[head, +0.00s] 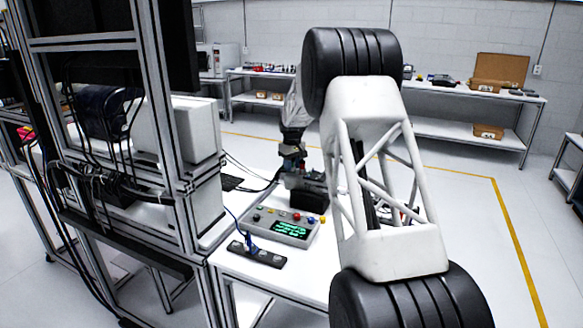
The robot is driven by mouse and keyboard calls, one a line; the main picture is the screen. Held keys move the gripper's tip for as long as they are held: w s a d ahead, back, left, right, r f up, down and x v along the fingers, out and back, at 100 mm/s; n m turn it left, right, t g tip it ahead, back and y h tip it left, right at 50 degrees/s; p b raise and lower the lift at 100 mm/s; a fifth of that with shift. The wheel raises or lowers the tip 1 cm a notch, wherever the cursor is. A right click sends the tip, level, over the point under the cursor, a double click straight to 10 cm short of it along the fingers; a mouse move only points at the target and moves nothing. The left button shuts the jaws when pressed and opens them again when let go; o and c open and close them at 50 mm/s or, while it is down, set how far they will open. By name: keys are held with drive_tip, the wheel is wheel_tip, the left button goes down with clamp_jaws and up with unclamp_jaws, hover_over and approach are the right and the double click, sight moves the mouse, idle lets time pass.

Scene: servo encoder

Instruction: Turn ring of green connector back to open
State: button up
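My gripper (291,166) is small and dark at the end of my arm, over the far part of the white table. It is beside or above a dark boxy device (309,192). I cannot tell whether its fingers are open or shut, or whether they touch anything. I cannot make out a green connector or its ring; my arm link hides part of the table. A black strip (270,257) with round sockets lies near the table's front edge. A blue plug (250,243) with a cable stands at its left part.
A grey control box (271,235) with coloured knobs and a green-lit panel (290,229) sits behind the strip. A metal frame (172,100) with cables and equipment stands close on the left. Shelves (440,90) line the back wall. Bare white tabletop (230,262) shows around the strip.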

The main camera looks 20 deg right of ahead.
drive_tip(key=shift+c, duration=1)
drive_tip(key=n, duration=0.5)
drive_tip(key=shift+n, duration=0.4)
drive_tip(key=n, duration=0.6)
drive_tip(key=shift+n, duration=0.3)
drive_tip(key=o, duration=0.5)
drive_tip(key=shift+r, duration=0.1)
